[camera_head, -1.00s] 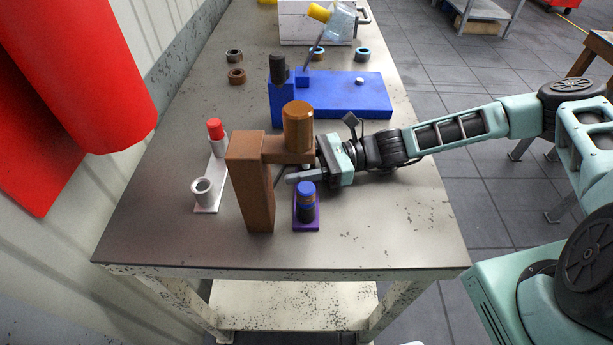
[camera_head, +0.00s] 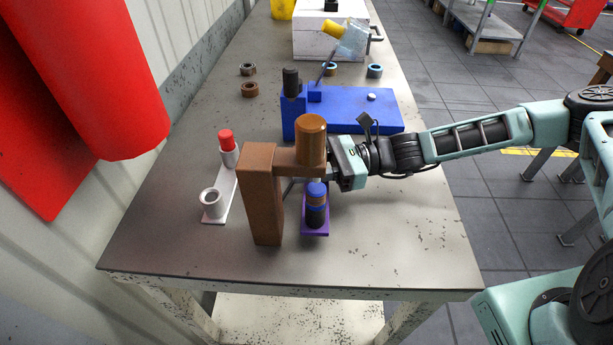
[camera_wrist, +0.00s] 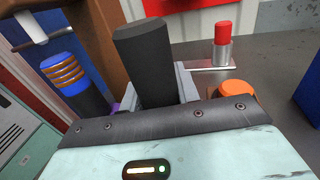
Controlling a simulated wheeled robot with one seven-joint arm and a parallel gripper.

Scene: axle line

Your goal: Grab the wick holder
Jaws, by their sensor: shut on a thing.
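My gripper (camera_wrist: 158,88) is shut on a dark grey tapered block (camera_wrist: 143,60), which stands up between its grey fingers in the wrist view. I cannot tell from its look alone whether this block is the wick holder. In the head view my gripper (camera_head: 332,166) is beside the brown press-like stand (camera_head: 261,200), close under its copper cylinder (camera_head: 311,140). Its fingertips and the held block are mostly hidden there. A blue, orange and black ringed stack (camera_head: 316,203) on a purple base (camera_head: 315,230) stands just in front; it also shows in the wrist view (camera_wrist: 65,75).
A white plate (camera_head: 223,205) holds a red-capped cylinder (camera_head: 228,147) and a pale cup (camera_head: 211,203) at the left. A blue fixture (camera_head: 360,108) stands behind my gripper. Several rings and a white box (camera_head: 328,42) are farther back. The table's front right (camera_head: 400,240) is clear.

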